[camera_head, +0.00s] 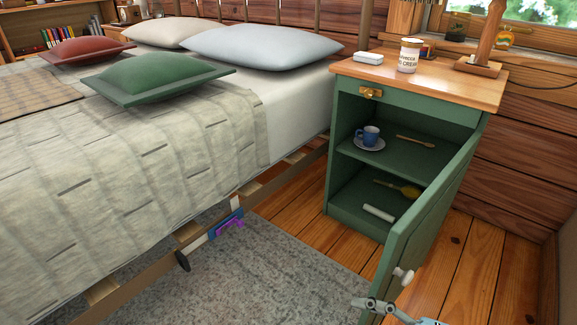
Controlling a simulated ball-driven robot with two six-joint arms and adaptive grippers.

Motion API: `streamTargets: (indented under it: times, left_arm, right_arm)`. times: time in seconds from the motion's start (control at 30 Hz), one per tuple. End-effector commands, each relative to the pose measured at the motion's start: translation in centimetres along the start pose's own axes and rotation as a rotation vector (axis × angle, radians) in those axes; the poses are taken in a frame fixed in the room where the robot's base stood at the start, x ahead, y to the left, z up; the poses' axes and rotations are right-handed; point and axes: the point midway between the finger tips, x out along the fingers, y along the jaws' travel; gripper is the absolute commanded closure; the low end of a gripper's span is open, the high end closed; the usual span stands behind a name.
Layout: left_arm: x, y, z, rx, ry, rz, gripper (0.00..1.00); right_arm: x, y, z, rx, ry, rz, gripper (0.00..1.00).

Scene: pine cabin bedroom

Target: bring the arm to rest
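My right gripper (366,304) is at the bottom edge of the head view, with its arm coming in from the lower right. It is grey, small and partly cut off, and I cannot tell whether its fingers are open or shut. It appears close to the lower end of the green cabinet door (425,215), below the white knob (403,276); I cannot tell whether they touch. Nothing is visibly held. My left gripper is not in view.
The door stands open on the green nightstand (407,103). Inside are a blue cup (370,135) on a saucer and several small items. An ice cream tub (409,56) stands on top. A bed fills the left; a grey rug (270,270) lies below.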

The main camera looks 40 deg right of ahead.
Motion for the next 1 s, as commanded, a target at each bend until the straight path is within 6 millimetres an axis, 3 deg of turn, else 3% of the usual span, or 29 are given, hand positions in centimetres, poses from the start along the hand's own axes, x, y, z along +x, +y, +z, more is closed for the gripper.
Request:
streamTargets:
  times: [0.1,0.2,0.43,0.67,1.0]
  left_arm:
    - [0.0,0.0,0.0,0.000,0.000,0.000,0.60]
    - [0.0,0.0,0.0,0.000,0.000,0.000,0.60]
    - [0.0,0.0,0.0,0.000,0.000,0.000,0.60]
    - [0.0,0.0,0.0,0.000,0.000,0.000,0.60]
    - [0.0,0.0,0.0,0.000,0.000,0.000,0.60]
  right_arm:
    - [3.1,1.1,0.7,0.090,-0.155,0.009,0.62]
    - [4.8,1.8,1.5,0.180,-0.291,0.005,0.62]
    - [6.3,2.8,2.3,0.424,-0.594,-0.027,0.62]
    - [4.8,2.3,1.2,0.676,-0.889,-0.106,0.62]
    - [-0.3,0.1,-1.1,0.901,-1.248,-0.251,0.62]
